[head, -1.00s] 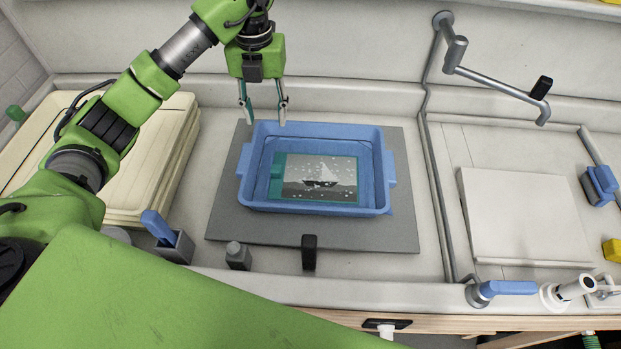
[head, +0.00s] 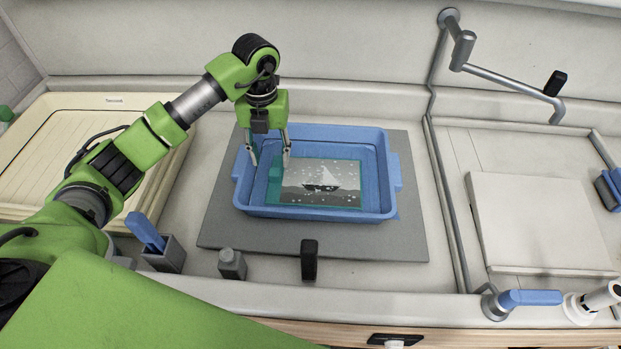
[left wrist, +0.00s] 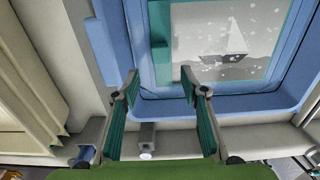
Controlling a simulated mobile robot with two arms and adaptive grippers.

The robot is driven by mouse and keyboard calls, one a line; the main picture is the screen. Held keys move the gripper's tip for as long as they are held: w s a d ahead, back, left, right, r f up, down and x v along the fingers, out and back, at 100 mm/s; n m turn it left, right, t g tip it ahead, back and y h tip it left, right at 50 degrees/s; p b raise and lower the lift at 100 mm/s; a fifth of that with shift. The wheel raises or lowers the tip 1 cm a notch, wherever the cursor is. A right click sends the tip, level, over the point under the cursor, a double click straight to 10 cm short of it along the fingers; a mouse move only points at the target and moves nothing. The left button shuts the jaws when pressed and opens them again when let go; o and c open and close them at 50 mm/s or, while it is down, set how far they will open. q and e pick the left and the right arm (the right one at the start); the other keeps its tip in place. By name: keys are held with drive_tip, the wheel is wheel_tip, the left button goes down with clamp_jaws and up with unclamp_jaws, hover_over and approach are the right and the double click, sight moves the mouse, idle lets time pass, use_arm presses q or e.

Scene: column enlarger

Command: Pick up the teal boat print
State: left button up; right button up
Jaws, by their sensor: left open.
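The teal boat print (head: 325,187) lies flat in the blue tray (head: 372,209). It has a teal border, wider at its left end, and a grey picture of a sailing boat. My left gripper (head: 269,163) is open and empty, fingers pointing down over the left part of the tray, by the print's left end. In the left wrist view the print (left wrist: 235,45) lies beyond the open fingers (left wrist: 158,80), with its teal left strip ahead of the gap between them. I cannot tell the exact height of the fingertips above the print. My right gripper is not in view.
The tray rests on a grey mat (head: 405,235). Cream trays (head: 30,165) are stacked at the left. A grey holder with a blue-handled tool (head: 150,236), a small grey bottle (head: 232,264) and a black upright piece (head: 309,260) stand in front. A white board (head: 540,222) lies right.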

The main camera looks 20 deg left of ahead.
sight(274, 175)
use_arm(q)
drive_tip(key=shift+f, duration=0.95)
drive_tip(key=shift+d+f+p, duration=0.1)
drive_tip(key=shift+f+p, duration=0.45)
drive_tip(key=shift+f, duration=0.05)
wheel_tip(274, 175, down, 4)
drive_tip(key=shift+r+p, duration=0.2)
drive_tip(key=shift+p, duration=0.45)
drive_tip(key=shift+f, duration=0.35)
clamp_jaws()
